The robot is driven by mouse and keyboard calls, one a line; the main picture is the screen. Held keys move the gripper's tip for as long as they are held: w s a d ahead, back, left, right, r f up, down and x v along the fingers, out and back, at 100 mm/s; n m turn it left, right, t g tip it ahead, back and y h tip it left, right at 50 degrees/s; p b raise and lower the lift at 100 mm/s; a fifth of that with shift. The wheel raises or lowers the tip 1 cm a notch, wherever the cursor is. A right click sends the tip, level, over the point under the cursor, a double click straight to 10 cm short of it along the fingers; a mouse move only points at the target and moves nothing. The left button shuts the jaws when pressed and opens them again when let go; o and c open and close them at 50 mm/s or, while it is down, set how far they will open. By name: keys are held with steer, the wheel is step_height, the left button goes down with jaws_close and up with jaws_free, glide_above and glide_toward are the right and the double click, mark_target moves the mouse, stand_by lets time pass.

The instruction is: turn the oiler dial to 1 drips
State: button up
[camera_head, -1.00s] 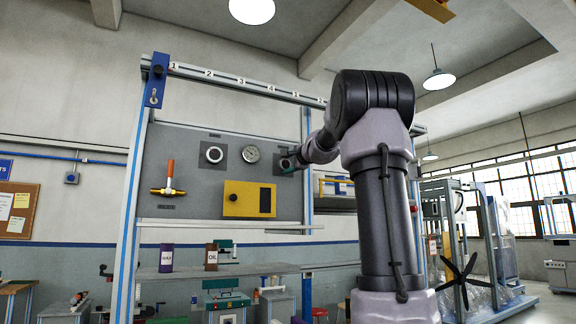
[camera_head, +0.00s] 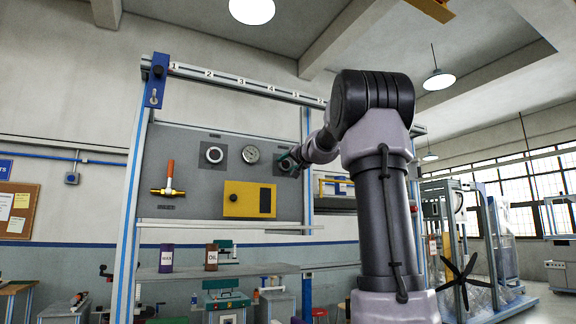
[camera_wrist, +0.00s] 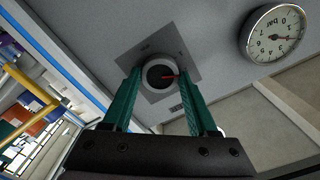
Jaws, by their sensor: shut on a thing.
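In the head view this is the right-hand dial (camera_head: 285,164) on the grey panel, partly covered by my gripper. My gripper (camera_wrist: 160,79) has its green fingers on either side of the dial, shut on it. The small marks on the plate are too blurred to read, so the drip setting cannot be told.
A pressure gauge (camera_head: 250,154) is beside the held dial, and another dial (camera_head: 213,154) is left of it. A yellow box (camera_head: 240,199) and a valve with an orange lever (camera_head: 170,175) are on the same panel (camera_head: 190,140). A shelf edge (camera_head: 230,226) runs below.

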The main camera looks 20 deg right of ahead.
steer(key=n, duration=0.7)
steer(key=shift+f, duration=0.15)
stand_by(0.4)
steer(key=o, duration=1.4)
steer(key=shift+s, duration=0.2)
steer(key=s, duration=1)
steer(key=shift+s+d, duration=0.2)
